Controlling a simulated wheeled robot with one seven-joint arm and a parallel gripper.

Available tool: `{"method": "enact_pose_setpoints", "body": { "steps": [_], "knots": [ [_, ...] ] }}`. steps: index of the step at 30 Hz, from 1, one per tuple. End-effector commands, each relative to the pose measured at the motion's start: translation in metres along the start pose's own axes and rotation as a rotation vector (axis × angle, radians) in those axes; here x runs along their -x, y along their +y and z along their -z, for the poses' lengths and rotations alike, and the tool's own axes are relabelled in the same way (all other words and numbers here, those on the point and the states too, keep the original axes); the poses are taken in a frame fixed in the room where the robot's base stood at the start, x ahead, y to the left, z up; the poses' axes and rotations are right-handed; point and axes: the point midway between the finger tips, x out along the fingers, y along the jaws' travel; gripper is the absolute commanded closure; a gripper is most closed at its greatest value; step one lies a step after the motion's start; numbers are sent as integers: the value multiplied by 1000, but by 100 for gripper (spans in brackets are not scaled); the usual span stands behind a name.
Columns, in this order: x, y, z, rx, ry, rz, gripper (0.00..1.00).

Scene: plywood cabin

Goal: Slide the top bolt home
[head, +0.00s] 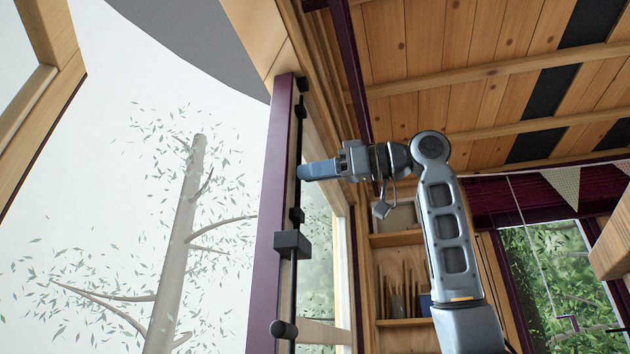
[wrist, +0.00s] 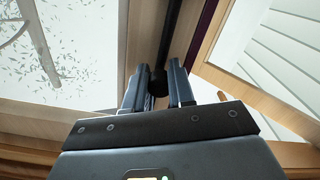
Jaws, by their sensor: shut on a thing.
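The top bolt is a black upright rod (head: 294,270) running along the purple-edged door stile (head: 270,220), left of centre in the head view. Black guides (head: 297,215) hold it, and a dark piece sits near its upper end. My gripper (head: 302,172) reaches in from the right at the upper part of the rod. In the wrist view my gripper (wrist: 158,85) has its two fingers closed around the bolt's dark knob (wrist: 158,83), with the rod (wrist: 171,35) running away behind it. The fingers hide part of the knob in the head view.
A black block (head: 292,243) and a second rounded black knob (head: 284,329) sit lower on the stile. The wooden frame (head: 320,90) rises close to the right. Another wooden-framed panel (head: 40,100) stands at upper left. Shelves (head: 400,240) are behind my arm.

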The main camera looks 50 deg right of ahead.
Motion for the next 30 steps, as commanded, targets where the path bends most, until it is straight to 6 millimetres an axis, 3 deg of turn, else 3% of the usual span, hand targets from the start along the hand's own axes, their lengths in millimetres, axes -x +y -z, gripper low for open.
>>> {"method": "enact_pose_setpoints", "body": {
  "steps": [6, 17, 24, 30],
  "knots": [
    [0, 0, 0, 0, 0, 0, 100],
    [0, 0, 1, 1, 0, 1, 100],
    [0, 10, 27, 3, 2, 0, 100],
    [0, 15, 37, 0, 2, -1, 100]
  ]
}}
